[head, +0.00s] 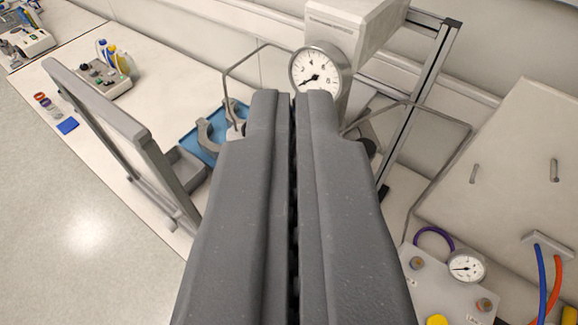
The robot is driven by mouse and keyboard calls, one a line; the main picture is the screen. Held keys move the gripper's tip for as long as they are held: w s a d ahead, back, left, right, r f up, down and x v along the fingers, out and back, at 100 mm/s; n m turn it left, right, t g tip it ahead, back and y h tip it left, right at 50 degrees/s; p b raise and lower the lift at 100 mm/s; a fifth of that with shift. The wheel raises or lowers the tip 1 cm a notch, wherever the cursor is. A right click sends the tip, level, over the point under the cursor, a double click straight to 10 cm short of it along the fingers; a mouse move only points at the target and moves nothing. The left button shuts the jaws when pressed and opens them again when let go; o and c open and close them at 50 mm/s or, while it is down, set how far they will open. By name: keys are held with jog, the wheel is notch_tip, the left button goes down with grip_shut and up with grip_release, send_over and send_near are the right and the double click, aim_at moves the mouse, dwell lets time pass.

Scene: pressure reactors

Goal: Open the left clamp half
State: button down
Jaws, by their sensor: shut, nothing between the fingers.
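My gripper (293,97) fills the middle of the head view, its two dark grey fingers side by side and shut with nothing between them. The fingertips show just below a round pressure gauge (318,70) in front of a grey-white reactor housing (352,28). The fingers hide most of what lies below the gauge, so I cannot make out the clamp on the reactor. A grey curved piece (208,138), possibly a clamp half, shows left of the fingers over a blue tray (207,153); I cannot tell whether it is attached. A dark rounded part (366,140) shows just right of the fingers.
Thin bent metal rods (226,85) stand on both sides of the gauge. A grey frame (128,125) rises at left. A metal post (425,75) stands at right. A panel with a second gauge (466,268) and hoses (542,275) is at lower right. Bottles (120,60) stand farther back.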

jog(key=shift+s+r, duration=0.1)
jog(key=shift+s, duration=0.05)
jog(key=w+a+f+m+t+y+b, duration=0.1)
jog(key=w+a+f+m+t+b, duration=0.15)
jog(key=w+f+m, duration=0.45)
jog(key=w+a+f+m+t+b, duration=0.25)
jog(key=w+a+f+m, duration=0.2)
jog(key=w+f, duration=0.45)
notch_tip(320, 180, down, 26)
jog(key=d+m+g+h+b, duration=0.35)
jog(key=m+h, duration=0.55)
jog(key=m, duration=0.3)
jog(key=b+x, duration=0.1)
jog(key=x, duration=0.8)
jog(key=shift+w+a+f+g+b, duration=0.2)
jog(key=shift+w+f+g+b, duration=0.1)
jog(key=shift+g+b, duration=0.1)
